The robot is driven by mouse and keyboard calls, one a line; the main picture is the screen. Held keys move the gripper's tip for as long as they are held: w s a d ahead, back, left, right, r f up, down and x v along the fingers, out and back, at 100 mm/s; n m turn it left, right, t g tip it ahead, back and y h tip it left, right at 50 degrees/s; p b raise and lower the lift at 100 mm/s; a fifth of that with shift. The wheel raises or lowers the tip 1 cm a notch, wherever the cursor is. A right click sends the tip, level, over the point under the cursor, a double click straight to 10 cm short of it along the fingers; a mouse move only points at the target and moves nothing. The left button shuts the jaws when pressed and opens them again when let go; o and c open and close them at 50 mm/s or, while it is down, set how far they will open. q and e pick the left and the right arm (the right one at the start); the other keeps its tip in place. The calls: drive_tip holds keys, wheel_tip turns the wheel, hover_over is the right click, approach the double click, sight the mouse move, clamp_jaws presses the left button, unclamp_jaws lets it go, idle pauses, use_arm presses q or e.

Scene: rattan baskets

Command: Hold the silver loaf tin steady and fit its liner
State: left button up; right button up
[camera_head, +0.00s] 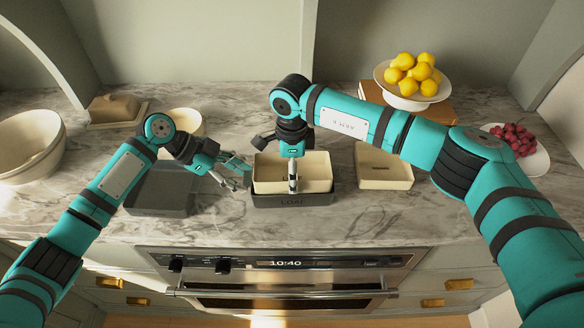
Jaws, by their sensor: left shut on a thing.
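The loaf tin (318,200) looks dark grey, with lettering on its front, and stands on the marble counter near its front edge. The cream liner (318,172) sits in the tin, its walls standing well above the tin's rim. My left gripper (242,174) is at the left side of the tin and liner, shut on the tin's left edge; the exact contact is small and partly hidden. My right gripper (292,188) points straight down at the liner's front wall, its fingers overlapping that wall. They show edge-on, so their gap is hidden.
A grey tray (160,200) lies left of the tin, under my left arm. A cream box (384,170) stands close on the right. Large cream bowls (30,145) stand far left. An oven (280,275) is below the edge.

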drive_tip(key=o, duration=0.5)
idle(0.7)
wheel_tip(320, 180, up, 9)
idle(0.9)
